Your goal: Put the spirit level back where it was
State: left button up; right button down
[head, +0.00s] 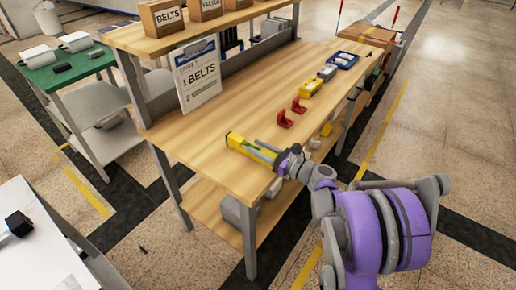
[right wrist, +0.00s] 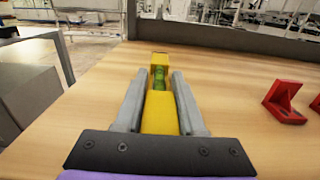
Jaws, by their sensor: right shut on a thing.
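The yellow spirit level (head: 237,141) is at the near part of the wooden workbench (head: 205,130), close to its front left corner. My right gripper (head: 266,150) is shut on it, with a grey finger along each side. In the right wrist view the level (right wrist: 159,118) lies lengthwise between the fingers, its green vial facing up and its far end sticking out beyond the fingertips. It is at or just above the bench top; I cannot tell whether it touches. My left gripper is not in view.
Two red brackets (head: 285,119) stand right of the level. A yellow tool (head: 311,88) and a blue tray (head: 343,60) lie farther back. Bare wood surrounds the level's far end.

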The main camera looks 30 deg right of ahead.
jog(key=c, duration=0.5)
grip_release()
jog(key=shift+f, duration=0.1)
jog(key=shift+r, duration=0.3)
jog(key=p+v, duration=0.1)
jog(key=v, duration=1.1)
jog(key=shift+f, duration=0.2)
